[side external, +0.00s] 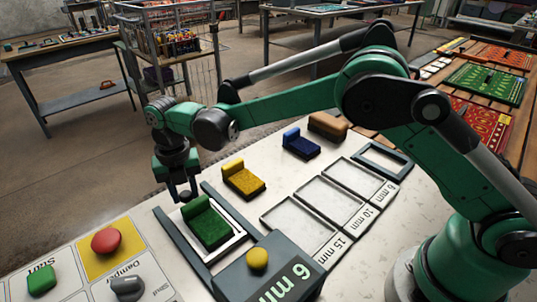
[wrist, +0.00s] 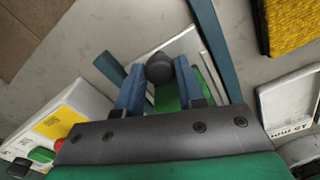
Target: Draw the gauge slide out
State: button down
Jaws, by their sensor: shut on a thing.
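The gauge slide (side external: 237,239) is a pale frame between two dark blue-grey rails (side external: 180,240), with a green stepped block (side external: 207,223) lying on it. Its inner end meets a dark housing (side external: 238,280) marked "6 mm", with a yellow knob (side external: 257,259) on top. My gripper (side external: 183,196) is low at the slide's outer end. In the wrist view, its blue fingers (wrist: 160,82) are shut on a dark round knob (wrist: 160,66) at the end of the pale slide (wrist: 184,44). The green block (wrist: 197,88) shows partly behind the right finger.
A yellow block (side external: 243,180), a blue block (side external: 300,144) and a brown block (side external: 328,125) lie behind. Trays (side external: 293,220) marked 15, 10 and 6 mm look empty. A control panel (side external: 75,265) with a red button (side external: 106,240) stands at front left.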

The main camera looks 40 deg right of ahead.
jog(key=shift+w, duration=0.35)
jog(key=c, duration=0.5)
grip_release()
jog(key=shift+c, duration=0.2)
jog(key=shift+r, duration=2.8)
